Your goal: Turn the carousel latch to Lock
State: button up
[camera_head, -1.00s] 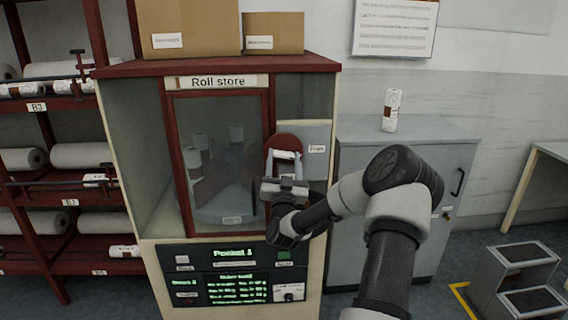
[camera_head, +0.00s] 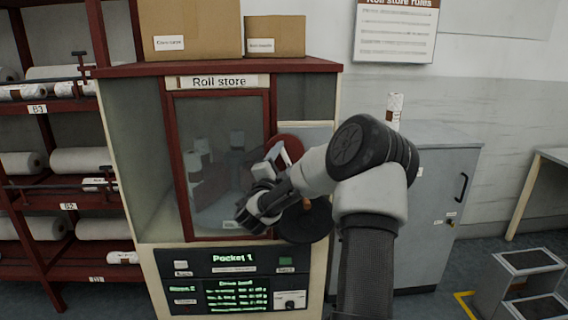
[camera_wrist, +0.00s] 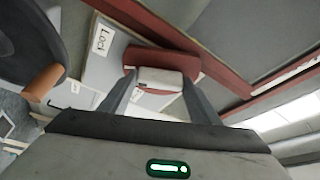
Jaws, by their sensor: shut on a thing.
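The carousel latch shows in the head view as a red piece (camera_head: 291,143) on a grey panel right of the Roll store door. The wrist view shows its red body (camera_wrist: 150,56) with a pale grip bar (camera_wrist: 160,79). My gripper (camera_wrist: 159,82) has one finger on each side of this bar and is shut on it. A white "Lock" label (camera_wrist: 101,40) is on the panel just left of the latch in the wrist view. In the head view my wrist and forearm hide part of the latch and panel.
A dark round wheel (camera_head: 307,222) with an orange-brown knob (camera_wrist: 44,82) is close beside my gripper. The Roll store's glass door (camera_head: 215,130) is left of my wrist. A control panel (camera_head: 235,278) reading "Pocket 1" is below. A grey cabinet (camera_head: 440,160) stands right.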

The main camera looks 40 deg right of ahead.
jog(key=m, duration=0.2)
jog(key=m+g+y, duration=0.1)
jog(key=m, duration=0.1)
jog(key=shift+r+m+g+b, duration=0.1)
jog(key=shift+m+g+b, duration=0.2)
jog(key=shift+m+b, duration=0.1)
dwell(0.5)
jog(key=o, duration=1)
jog(key=shift+o, duration=0.2)
jog(key=v, duration=1.7)
jog(key=shift+a, duration=0.2)
jog(key=shift+r, duration=0.2)
